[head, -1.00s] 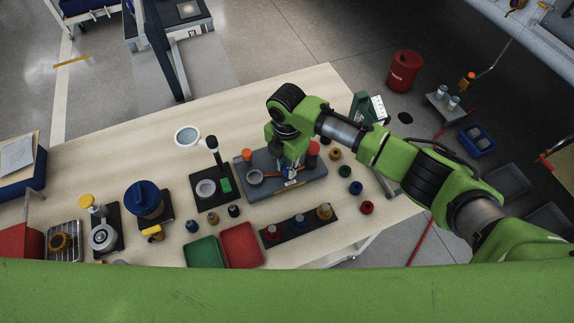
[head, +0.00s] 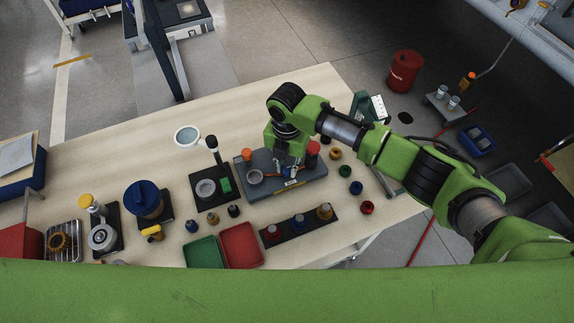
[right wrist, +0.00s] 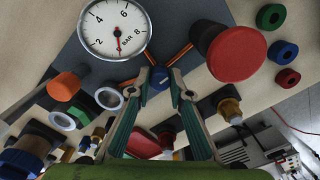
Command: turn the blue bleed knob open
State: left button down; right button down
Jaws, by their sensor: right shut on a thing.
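The blue bleed knob (right wrist: 159,78) sits between the two fingertips of my right gripper (right wrist: 160,82) in the right wrist view. The fingers are shut on it from both sides, hiding part of it. In the head view my right gripper (head: 286,160) points down over the grey panel block (head: 312,184), with a bit of the blue knob (head: 291,172) showing beneath. A round white gauge (right wrist: 115,28) with a red needle lies close by in the right wrist view. My left gripper is not in view.
A red mushroom-shaped button (right wrist: 236,54) and an orange cap (right wrist: 64,86) stand on either side of the fingers. Red (head: 241,246) and green (head: 202,252) trays and a row of small knobs lie in front. The table's back left is clear.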

aim_at(287, 168)
jog(key=shift+r, duration=0.1)
jog(key=c, duration=1.8)
grip_release()
jog(key=shift+c, duration=0.2)
notch_tip(287, 168, up, 12)
